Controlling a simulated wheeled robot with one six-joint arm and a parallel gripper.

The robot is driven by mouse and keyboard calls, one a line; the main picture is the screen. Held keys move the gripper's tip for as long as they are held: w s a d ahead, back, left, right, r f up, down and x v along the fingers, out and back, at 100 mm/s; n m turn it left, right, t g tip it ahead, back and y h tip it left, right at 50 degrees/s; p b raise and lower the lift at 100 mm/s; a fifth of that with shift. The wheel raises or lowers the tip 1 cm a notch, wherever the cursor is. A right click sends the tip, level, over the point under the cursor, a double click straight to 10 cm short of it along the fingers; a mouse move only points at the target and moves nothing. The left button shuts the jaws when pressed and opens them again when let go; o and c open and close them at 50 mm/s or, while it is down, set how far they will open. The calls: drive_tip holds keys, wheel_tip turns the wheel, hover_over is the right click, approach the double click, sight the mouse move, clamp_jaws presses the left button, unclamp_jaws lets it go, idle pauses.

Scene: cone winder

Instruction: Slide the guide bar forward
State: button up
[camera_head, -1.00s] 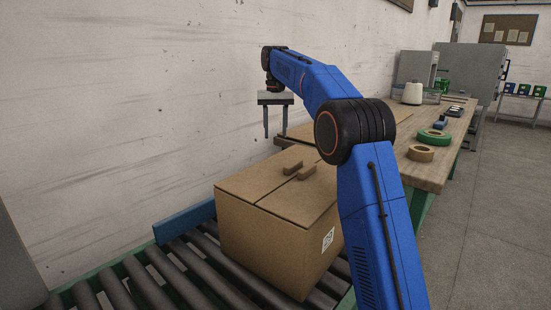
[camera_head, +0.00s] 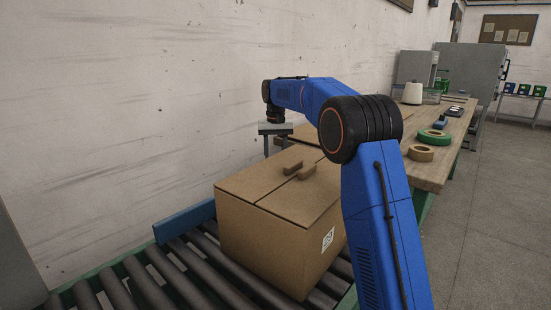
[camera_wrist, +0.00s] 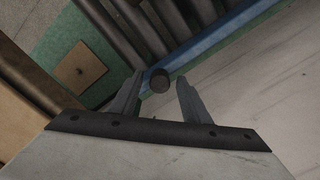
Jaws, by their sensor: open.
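The blue guide bar (camera_head: 184,220) runs along the wall side of the roller conveyor. Its far part is hidden behind the carton in the head view. In the wrist view the bar (camera_wrist: 225,35) slants across the top, and a dark round knob (camera_wrist: 160,81) shows between my fingertips, at the bar's near end. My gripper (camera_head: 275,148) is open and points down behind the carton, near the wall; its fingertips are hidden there. The jaws hold nothing, with one finger on each side of the knob in the picture. I cannot tell how far below the fingertips the knob is.
A closed cardboard carton (camera_head: 280,225) stands on the dark rollers (camera_head: 150,285), close to my gripper. The wall (camera_head: 120,100) is on the left.

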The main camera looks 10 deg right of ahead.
clamp_jaws()
drive_tip(key=s+d, duration=0.6)
drive_tip(key=s, duration=0.2)
drive_tip(key=shift+s, duration=0.25)
unclamp_jaws()
drive_tip(key=shift+s+d, duration=0.1)
drive_tip(key=shift+d, duration=0.05)
drive_tip(key=shift+r, duration=0.1)
